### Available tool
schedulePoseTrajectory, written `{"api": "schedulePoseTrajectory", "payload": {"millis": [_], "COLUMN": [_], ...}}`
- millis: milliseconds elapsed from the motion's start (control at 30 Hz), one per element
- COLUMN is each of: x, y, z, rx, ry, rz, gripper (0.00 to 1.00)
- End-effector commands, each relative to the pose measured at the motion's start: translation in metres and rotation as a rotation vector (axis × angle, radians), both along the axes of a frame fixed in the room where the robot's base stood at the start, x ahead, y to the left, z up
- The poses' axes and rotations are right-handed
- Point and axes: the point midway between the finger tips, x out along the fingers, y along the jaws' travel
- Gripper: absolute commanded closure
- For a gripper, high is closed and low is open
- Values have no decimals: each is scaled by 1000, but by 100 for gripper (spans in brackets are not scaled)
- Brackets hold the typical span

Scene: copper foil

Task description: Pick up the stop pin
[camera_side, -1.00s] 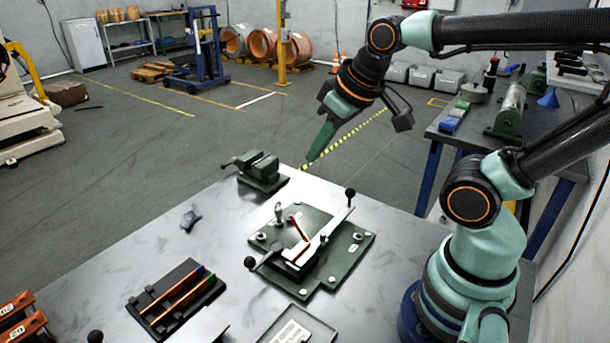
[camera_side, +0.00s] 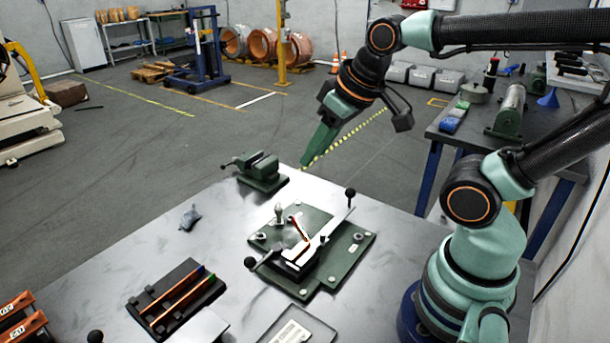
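A green fixture plate (camera_side: 345,266) lies on the grey metal table, with a pale metal bar and black-knobbed levers on it. A small upright metal piece (camera_side: 279,211) stands near the plate's back left corner; it may be the stop pin, but I cannot be sure at this size. A thin orange-red piece (camera_side: 301,229) leans on the fixture beside it. My gripper (camera_side: 308,161) hangs in the air above the table's back edge, apart from everything. Its green fingers overlap from this side, so their gap is hidden. I see nothing held in it.
A green vise (camera_side: 262,172) stands at the table's back edge. A black rack (camera_side: 190,265) holds two copper-coloured strips. A grey tray (camera_side: 322,331) sits at the front. The table between rag and fixture is clear.

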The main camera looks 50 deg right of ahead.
Motion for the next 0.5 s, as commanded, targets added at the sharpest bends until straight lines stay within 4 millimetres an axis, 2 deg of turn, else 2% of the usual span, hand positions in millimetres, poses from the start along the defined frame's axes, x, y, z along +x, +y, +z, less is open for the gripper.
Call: {"api": "schedulePoseTrajectory", "payload": {"millis": [267,500], "x": [7,41], "y": [-1,-8], "z": [0,-9], "rx": [-40,-198], "ry": [30,161], "rz": [72,435], "gripper": [60,60]}}
